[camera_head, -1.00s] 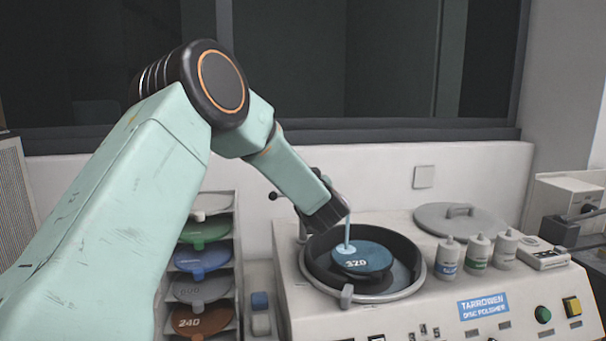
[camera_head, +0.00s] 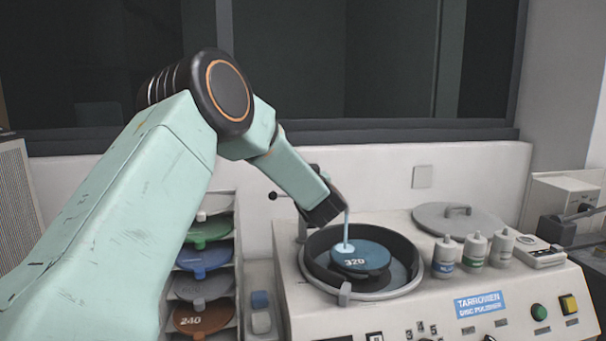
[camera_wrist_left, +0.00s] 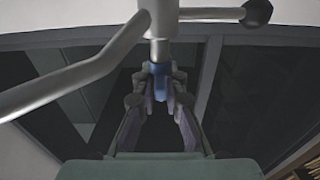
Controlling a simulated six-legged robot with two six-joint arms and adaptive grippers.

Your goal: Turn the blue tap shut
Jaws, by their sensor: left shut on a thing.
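The blue tap (camera_wrist_left: 160,82) shows in the left wrist view, below a grey metal pipe (camera_wrist_left: 160,48). My left gripper (camera_wrist_left: 160,76) is shut on the tap, with one finger on each side of it. In the head view my left wrist hides the gripper and the tap. A thin stream of pale blue water (camera_head: 346,225) falls beside my wrist onto the blue disc marked 320 (camera_head: 362,260) and splashes near its back left edge. My right gripper is in neither view.
The disc lies in the round bowl (camera_head: 415,270) of the disc polisher. A grey lid (camera_head: 440,222) and several small bottles (camera_head: 474,250) stand to its right. A rack of coloured discs (camera_head: 206,258) stands at left. A black-knobbed lever (camera_wrist_left: 258,12) is near the pipe.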

